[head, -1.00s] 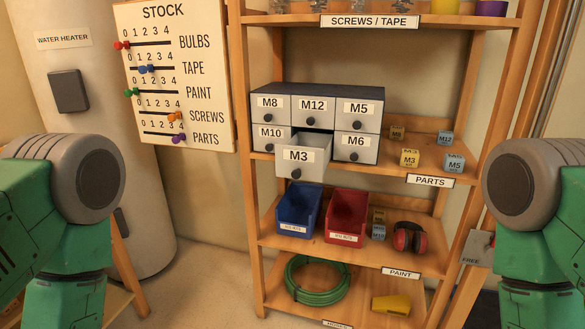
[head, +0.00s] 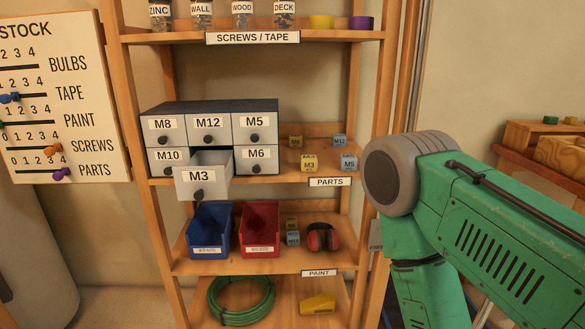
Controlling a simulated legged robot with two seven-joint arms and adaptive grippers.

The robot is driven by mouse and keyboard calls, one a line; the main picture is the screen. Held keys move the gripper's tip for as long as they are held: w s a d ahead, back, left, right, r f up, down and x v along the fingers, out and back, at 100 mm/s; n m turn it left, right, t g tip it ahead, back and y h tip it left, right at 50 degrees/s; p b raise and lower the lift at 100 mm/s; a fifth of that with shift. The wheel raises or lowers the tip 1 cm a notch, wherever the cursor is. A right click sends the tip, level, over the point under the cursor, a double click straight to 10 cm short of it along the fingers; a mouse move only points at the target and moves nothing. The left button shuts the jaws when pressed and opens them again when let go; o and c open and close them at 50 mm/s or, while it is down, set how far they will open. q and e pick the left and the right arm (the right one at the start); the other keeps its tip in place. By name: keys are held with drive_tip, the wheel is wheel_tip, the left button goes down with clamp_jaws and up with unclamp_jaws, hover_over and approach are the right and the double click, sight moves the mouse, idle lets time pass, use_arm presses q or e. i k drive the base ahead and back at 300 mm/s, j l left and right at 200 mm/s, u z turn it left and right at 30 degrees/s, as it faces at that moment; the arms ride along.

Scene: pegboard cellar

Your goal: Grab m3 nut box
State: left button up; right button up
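The M3 nut box looks to be the small yellow box marked M3 (head: 309,163) on the parts shelf, right of the drawer cabinet (head: 213,107). A grey box marked M5 (head: 348,162) sits beside it, with an M8 box (head: 296,142) and an M12 box (head: 339,141) behind. The cabinet's M3 drawer (head: 203,177) is pulled out; its inside is mostly hidden. My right arm comes in from the right, but its gripper is out of the picture. My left arm and gripper are not in view.
A blue bin (head: 209,232), a red bin (head: 260,230) and red earmuffs (head: 322,237) are on the shelf below. A green hose (head: 241,301) and a yellow object (head: 317,304) lie lower. The shelf's right upright (head: 384,110) stands near my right arm.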

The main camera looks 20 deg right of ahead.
sight(308, 162)
drive_tip(key=i+j, duration=0.1)
drive_tip(key=i, duration=0.35)
drive_tip(key=i+j, duration=0.1)
drive_tip(key=i, duration=0.3)
